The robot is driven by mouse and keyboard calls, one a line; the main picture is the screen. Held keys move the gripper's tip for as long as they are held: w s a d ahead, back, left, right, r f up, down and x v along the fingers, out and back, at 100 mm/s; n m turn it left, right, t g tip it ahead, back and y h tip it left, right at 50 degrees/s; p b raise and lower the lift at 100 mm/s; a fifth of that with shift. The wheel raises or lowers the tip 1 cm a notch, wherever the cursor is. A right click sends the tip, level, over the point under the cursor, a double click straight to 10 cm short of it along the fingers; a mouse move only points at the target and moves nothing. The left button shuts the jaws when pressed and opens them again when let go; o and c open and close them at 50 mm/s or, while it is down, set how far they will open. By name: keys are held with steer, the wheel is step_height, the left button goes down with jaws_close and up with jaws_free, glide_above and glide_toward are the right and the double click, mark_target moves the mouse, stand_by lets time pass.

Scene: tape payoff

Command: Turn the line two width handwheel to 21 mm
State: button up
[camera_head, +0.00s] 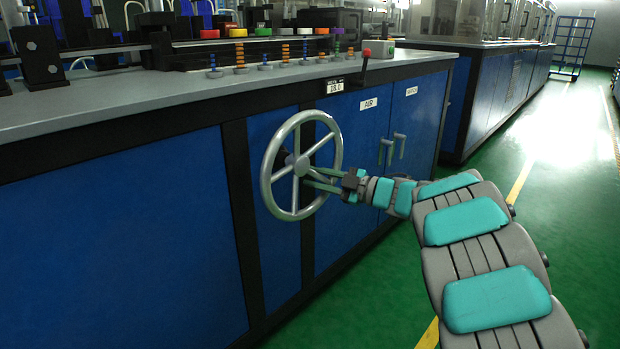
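The grey handwheel (266,176), with a round rim and several spokes, stands upright on the blue cabinet front. A small display (335,86) sits above it and to the right, on the bench edge. Its lower line looks like 18.0, but the digits are small and not certain. My gripper (310,176) reaches in from the right at the wheel's right side. Its two thin fingers are apart, one above the other, and overlap the right rim and a lower right spoke in the picture. Whether they touch the wheel cannot be told.
Cabinet doors with handles (398,146) are right of the wheel. Green floor (585,200) is open at the right.

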steer(key=shift+x, duration=0.9)
steer(key=shift+c, duration=0.2)
jaws_close()
stand_by(0.7)
